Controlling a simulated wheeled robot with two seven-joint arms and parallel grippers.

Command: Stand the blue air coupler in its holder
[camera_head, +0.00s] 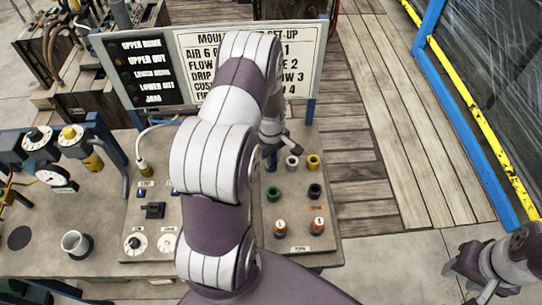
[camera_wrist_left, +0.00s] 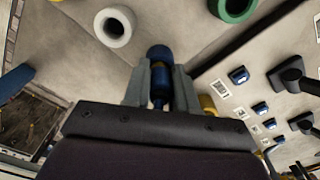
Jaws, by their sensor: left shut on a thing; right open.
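The blue air coupler (camera_wrist_left: 159,72) is clasped between the fingers of my left gripper (camera_wrist_left: 161,85) in the left wrist view, with its round blue end pointing away from my wrist. In the head view my left gripper (camera_head: 274,142) is mostly hidden behind my own arm, over the back-left part of the right-hand panel. A blue piece (camera_head: 271,162) shows just below it; I cannot tell whether this is the coupler or a ring. Whether the coupler touches a holder is unclear. My right gripper (camera_head: 467,280) is open and empty at the lower right, away from the bench.
White (camera_head: 292,162), yellow (camera_head: 313,161), green (camera_head: 273,193) and black (camera_head: 315,191) rings stand on the panel. Two orange-topped knobs (camera_head: 280,228) (camera_head: 318,226) are in front. A sign board (camera_head: 215,60) rises behind. A metal cup (camera_head: 76,244) stands left.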

